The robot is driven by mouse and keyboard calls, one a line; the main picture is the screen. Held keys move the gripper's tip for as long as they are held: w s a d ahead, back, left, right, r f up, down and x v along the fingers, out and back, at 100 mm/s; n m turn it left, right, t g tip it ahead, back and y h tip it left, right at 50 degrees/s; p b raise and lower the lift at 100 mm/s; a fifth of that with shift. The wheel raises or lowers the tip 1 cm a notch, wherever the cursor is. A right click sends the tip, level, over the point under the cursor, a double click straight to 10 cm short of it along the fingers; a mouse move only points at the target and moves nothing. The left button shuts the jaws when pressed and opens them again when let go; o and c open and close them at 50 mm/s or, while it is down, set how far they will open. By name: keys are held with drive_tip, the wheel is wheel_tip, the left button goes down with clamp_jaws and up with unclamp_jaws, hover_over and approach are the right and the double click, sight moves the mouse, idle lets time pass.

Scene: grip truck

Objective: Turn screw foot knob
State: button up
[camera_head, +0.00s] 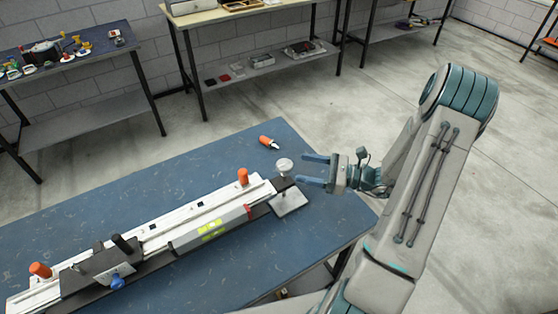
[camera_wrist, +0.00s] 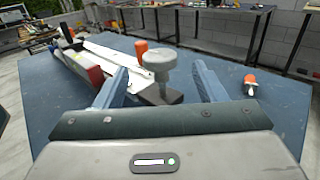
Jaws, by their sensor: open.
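The screw foot knob (camera_head: 284,165) is a round pale grey knob at the right end of a long white and black rail device (camera_head: 160,231) on the blue table. In the wrist view the knob (camera_wrist: 160,62) stands upright on its stem, between the two fingers and ahead of them. My gripper (camera_head: 315,170) is open and empty, just right of the knob, with its blue fingers pointing left toward it. The fingers also show in the wrist view (camera_wrist: 162,82). They appear apart from the knob.
An orange-handled tool (camera_head: 269,142) lies on the blue table (camera_head: 190,182) behind the knob. Orange knobs (camera_head: 243,176) and a level with a yellow-green vial (camera_head: 210,228) sit along the rail. A flat metal plate (camera_head: 289,202) is beside the rail end. Other tables stand at the back.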

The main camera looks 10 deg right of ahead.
sight(278, 163)
drive_tip(key=p+x, duration=0.1)
drive_tip(key=x, duration=0.7)
drive_tip(key=shift+w+a+p, duration=0.15)
drive_tip(key=shift+a+p, duration=0.15)
drive_tip(key=shift+a, duration=0.1)
drive_tip(key=c, duration=1)
